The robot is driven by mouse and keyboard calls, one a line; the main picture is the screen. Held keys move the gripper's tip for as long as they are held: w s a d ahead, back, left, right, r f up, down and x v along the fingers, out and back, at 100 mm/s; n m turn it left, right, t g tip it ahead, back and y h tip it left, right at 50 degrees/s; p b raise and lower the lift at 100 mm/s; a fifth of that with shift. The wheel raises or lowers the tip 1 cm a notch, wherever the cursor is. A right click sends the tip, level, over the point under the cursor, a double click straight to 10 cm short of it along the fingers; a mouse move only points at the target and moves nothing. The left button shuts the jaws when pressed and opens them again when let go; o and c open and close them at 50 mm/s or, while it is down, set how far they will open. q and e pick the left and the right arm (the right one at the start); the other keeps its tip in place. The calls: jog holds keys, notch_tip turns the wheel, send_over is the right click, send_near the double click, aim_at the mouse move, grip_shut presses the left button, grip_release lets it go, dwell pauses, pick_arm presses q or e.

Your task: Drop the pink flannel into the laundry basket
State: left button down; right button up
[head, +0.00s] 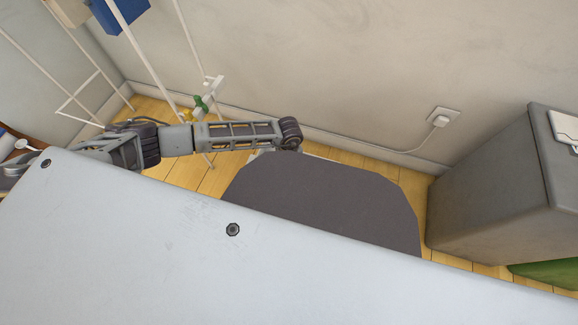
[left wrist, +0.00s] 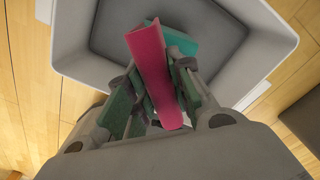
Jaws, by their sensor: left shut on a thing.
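The pink flannel (left wrist: 150,62) hangs between the fingers of my left gripper (left wrist: 160,82) in the left wrist view. The gripper is shut on it. Behind and below the flannel is the laundry basket (left wrist: 72,52), with a pale rim and a grey inside. The flannel appears over the basket's opening, apart from its floor as far as I can tell. In the head view my left arm reaches in from the left and bends down at its end, and the gripper is hidden there. My right gripper is in neither view.
A teal cloth-like thing (left wrist: 180,40) shows in the basket behind the flannel. A white drying rack (head: 150,55) stands at the left by the wall. A grey cabinet or bin (head: 490,190) stands at the right. Wooden floor (head: 200,178) shows between them.

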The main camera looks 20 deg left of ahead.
pick_arm(q)
jog(key=shift+f, duration=0.35)
jog(key=c, duration=1.2)
grip_release()
jog(key=shift+r, duration=6)
jog(key=shift+r, duration=0.1)
